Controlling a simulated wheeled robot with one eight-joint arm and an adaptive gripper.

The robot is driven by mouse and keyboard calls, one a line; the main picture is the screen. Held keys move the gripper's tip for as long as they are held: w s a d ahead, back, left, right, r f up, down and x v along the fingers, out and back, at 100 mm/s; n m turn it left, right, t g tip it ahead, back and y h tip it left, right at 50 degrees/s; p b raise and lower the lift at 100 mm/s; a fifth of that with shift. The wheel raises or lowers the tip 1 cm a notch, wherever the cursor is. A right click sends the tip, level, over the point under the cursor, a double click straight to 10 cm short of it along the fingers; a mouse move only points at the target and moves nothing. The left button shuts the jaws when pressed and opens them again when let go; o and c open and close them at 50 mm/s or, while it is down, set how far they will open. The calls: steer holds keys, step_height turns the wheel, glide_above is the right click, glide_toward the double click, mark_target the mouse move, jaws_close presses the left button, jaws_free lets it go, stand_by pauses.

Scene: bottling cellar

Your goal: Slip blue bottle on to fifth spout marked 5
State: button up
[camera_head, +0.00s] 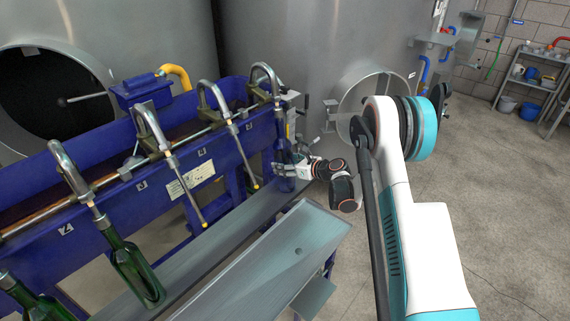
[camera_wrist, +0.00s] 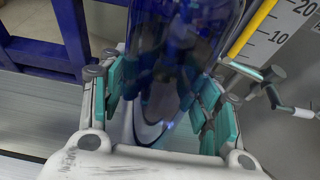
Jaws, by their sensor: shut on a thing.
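The blue bottle (camera_wrist: 180,55) fills the upper middle of the wrist view, dark and glossy, between the teal pads of my gripper (camera_wrist: 163,100). My gripper is shut on its body. In the head view the bottle (camera_head: 286,185) is small and roughly upright at the far end of the filler, with my gripper (camera_head: 287,171) around it. The fifth spout (camera_head: 264,76), a curved metal pipe, comes down directly above the bottle. The bottle's mouth is out of the wrist view. I cannot tell whether the spout's tube is inside the neck.
Third (camera_head: 150,125) and fourth (camera_head: 213,97) spouts hang empty on the blue filler trough (camera_head: 100,240). A metal shelf (camera_head: 210,245) runs below. A ruler scale (camera_wrist: 270,40) stands behind the bottle. Steel tanks stand behind.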

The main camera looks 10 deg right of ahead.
steer(key=shift+f, duration=0.25)
steer(key=o, duration=1.5)
steer(key=shift+s, duration=0.1)
steer(key=v, duration=1.2)
steer(key=s+a+r+n+g+h, duration=0.2)
steer(key=s+a+r+n, duration=0.1)
steer(key=s+r+n, duration=0.6)
steer(key=s+a+r+n+g+h, duration=0.15)
steer(key=s+a+r+n, duration=0.35)
steer(key=r, duration=0.5)
steer(key=s+d+n+h, duration=0.1)
steer(key=s+n+h, duration=0.1)
steer(key=s+n, duration=0.5)
steer(key=s+d+r+n+h, duration=0.1)
steer(key=s+n+h, duration=0.2)
steer(key=s, duration=1.6)
steer(key=shift+d+r+n, duration=0.25)
steer(key=shift+d+n, duration=0.15)
steer(key=shift+n, duration=1.8)
